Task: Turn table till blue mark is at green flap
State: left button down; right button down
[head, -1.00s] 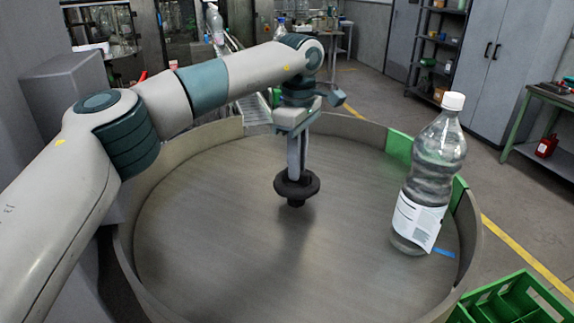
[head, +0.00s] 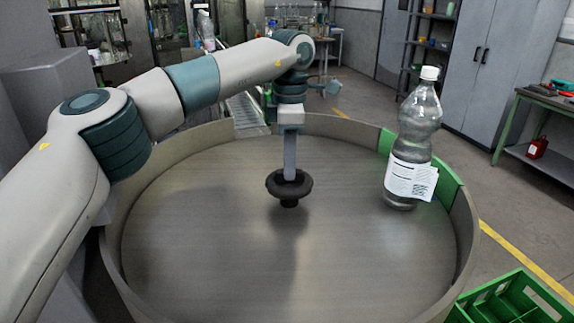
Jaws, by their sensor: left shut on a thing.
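The round grey metal turntable (head: 215,230) has a raised rim around it. My left gripper (head: 290,172) points down at its middle and is shut on the black hub knob (head: 289,189). A clear bottle (head: 412,150) with a white cap and a partly loose white label (head: 410,179) stands upright on the table's right side. The green flap (head: 447,183) is in the rim at the right, just behind the bottle, which covers part of it. The blue mark does not show now; the bottle may hide it. My right gripper is not in view.
A green crate (head: 512,301) stands outside the rim at the lower right. A conveyor (head: 246,113) meets the rim at the back. A workbench (head: 545,100) and grey cabinets (head: 505,60) stand at the right. The left and front of the table are clear.

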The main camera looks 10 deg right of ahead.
pick_arm(q)
jog(key=shift+f+n+b, duration=0.15)
jog(key=shift+n+b, duration=0.2)
jog(key=shift+n, duration=0.75)
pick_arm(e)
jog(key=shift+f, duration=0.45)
pick_arm(q)
jog(key=shift+n, duration=0.4)
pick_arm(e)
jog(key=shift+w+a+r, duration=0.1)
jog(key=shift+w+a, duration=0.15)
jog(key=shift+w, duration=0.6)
pick_arm(q)
jog(key=c, duration=1.7)
grip_release()
jog(key=shift+s+a, duration=0.1)
jog(key=shift+a, duration=0.05)
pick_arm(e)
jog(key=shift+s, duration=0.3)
pick_arm(q)
jog(key=shift+r, duration=0.3)
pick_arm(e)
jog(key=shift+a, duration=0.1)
